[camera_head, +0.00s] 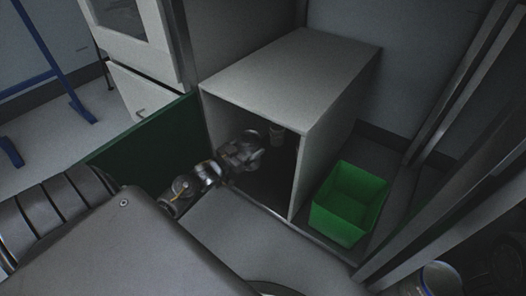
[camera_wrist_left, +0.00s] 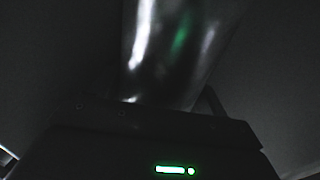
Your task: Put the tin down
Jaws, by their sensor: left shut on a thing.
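The tin (camera_head: 277,133) is a small greyish cylinder just inside the open front of a grey cabinet, in the head view. In the left wrist view the tin (camera_wrist_left: 175,50) fills the top middle as a dark shiny surface with bright streaks and a green reflection. My left gripper (camera_head: 262,142) reaches into the cabinet opening and is shut on the tin. The tin's base and the surface under it are too dark to make out. My right gripper is not in view.
The grey cabinet (camera_head: 290,75) has side walls and a top close around my left arm. A dark green door panel (camera_head: 150,145) stands open at its left. A green bin (camera_head: 348,205) stands to its right. Metal posts (camera_head: 450,110) rise at the far right.

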